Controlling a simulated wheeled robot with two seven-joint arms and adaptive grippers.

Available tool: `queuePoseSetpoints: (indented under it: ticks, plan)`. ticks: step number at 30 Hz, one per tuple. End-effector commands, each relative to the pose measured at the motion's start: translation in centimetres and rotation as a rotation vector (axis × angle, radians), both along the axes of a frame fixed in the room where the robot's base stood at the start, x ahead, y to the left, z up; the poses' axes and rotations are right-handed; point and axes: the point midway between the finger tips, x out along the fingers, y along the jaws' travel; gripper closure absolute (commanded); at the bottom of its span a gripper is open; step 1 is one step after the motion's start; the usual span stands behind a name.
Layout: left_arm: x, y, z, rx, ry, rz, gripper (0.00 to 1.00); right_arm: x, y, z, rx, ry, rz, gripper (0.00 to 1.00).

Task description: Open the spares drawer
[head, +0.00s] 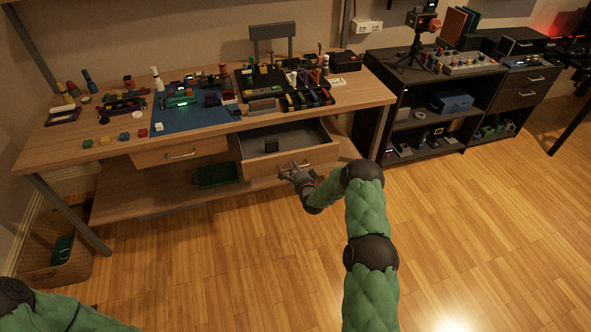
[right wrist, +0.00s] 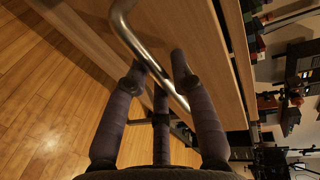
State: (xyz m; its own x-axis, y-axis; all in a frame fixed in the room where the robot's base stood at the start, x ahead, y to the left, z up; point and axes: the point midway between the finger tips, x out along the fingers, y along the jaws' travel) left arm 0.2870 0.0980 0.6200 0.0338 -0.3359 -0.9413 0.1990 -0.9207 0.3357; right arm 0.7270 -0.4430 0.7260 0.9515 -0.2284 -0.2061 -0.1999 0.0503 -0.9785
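The drawer's wooden front (right wrist: 185,35) lies just behind. My left arm shows only at the lower left of the head view; its gripper is out of frame.
A closed drawer (head: 182,153) sits to the left under the desk top (head: 60,142), which carries many small parts. A green bin (head: 217,175) stands on the shelf below. A dark cabinet (head: 445,110) stands to the right. The wooden floor in front is clear.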

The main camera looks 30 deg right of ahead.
Motion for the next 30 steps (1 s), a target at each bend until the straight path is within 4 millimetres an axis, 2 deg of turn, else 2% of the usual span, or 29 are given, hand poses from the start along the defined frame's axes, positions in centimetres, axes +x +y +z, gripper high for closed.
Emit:
queuePoseSetpoints:
  ticks: [2, 8, 17, 25, 26, 27, 30]
  plan:
    - [0.0, 0.0, 0.0, 0.000, 0.000, 0.000, 0.53, 0.0, 0.0, 0.0, 0.000, 0.000, 0.000, 1.00]
    - [0.0, 0.0, 0.0, 0.000, 0.000, 0.000, 0.53, -0.2, 0.0, 0.0, 0.000, 0.001, 0.000, 1.00]
    - [0.0, 0.0, 0.7, 0.000, 0.000, 0.000, 0.53, -3.1, 0.7, 0.0, 0.001, 0.003, -0.001, 1.00]
    - [0.0, 0.0, 0.6, 0.000, 0.000, 0.000, 0.53, -3.2, 0.7, -0.1, 0.001, 0.001, -0.001, 1.00]
    - [0.0, 0.0, 0.6, 0.000, 0.000, 0.000, 0.53, -3.2, 0.7, -0.1, 0.001, 0.001, -0.001, 0.79]
    - [0.0, 0.0, 0.6, 0.000, 0.000, 0.000, 0.53, -3.2, 0.7, -0.1, 0.001, 0.001, -0.001, 0.71]
    - [0.0, 0.0, 0.6, 0.000, 0.000, 0.000, 0.53, -3.2, 0.7, -0.1, 0.000, 0.001, -0.001, 0.71]
